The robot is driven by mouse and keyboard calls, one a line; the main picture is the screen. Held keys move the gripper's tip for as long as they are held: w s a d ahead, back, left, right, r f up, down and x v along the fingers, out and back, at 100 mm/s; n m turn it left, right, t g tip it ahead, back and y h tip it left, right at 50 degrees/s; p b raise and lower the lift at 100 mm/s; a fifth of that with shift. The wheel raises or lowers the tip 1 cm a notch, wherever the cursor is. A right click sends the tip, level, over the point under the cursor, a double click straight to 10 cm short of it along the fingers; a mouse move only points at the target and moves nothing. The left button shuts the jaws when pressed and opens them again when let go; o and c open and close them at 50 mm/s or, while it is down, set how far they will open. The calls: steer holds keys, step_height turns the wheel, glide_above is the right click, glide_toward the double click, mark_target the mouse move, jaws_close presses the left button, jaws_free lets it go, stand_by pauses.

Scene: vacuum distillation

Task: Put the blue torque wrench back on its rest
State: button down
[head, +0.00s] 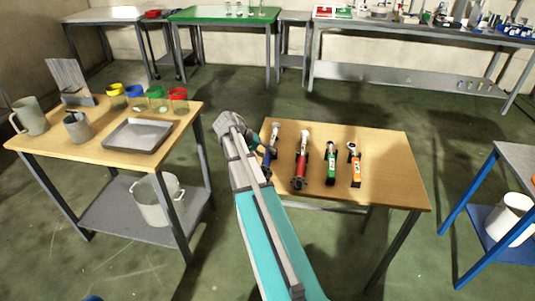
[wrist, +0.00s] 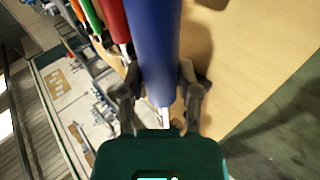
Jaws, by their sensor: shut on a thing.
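The blue torque wrench (head: 267,159) is at the left end of a row of wrenches on the wooden table, partly hidden by my arm. In the wrist view its blue handle (wrist: 152,45) runs between the fingers of my gripper (wrist: 157,88), which is shut on it near the lower end of the handle. My gripper also shows in the head view (head: 265,147), at the table's left side. I cannot tell whether the wrench touches its rest, which I cannot make out.
A red wrench (head: 300,172), a green wrench (head: 331,167) and an orange wrench (head: 355,168) lie to the right on dark rests. The right part of the wooden table (head: 398,165) is clear. Another table (head: 95,150) with jars and a tray stands left.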

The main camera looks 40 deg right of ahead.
steer(key=shift+f+b, duration=1.45)
steer(key=shift+b, duration=0.05)
stand_by(0.4)
steer(key=shift+c, duration=1.2)
jaws_free()
steer(key=shift+r, duration=0.1)
step_height(320, 180, up, 9)
steer(key=p, duration=0.9)
steer(key=shift+a, duration=0.1)
steer(key=s+a+n+t+y+p, duration=0.2)
steer(key=a+n, duration=0.1)
steer(key=a, duration=0.8)
steer(key=s+a+r+n+t+y+p, duration=0.1)
steer(key=a+n+t+y+p, duration=0.1)
steer(key=a, duration=1)
steer(key=s+a+r+n+t+y+p, duration=0.1)
steer(key=s+a+n+t+y+p, duration=0.1)
steer(key=a, duration=0.9)
steer(key=shift+s+a+n+y+p, duration=0.35)
steer(key=shift+n+y+p, duration=0.35)
steer(key=shift+n+p, duration=0.5)
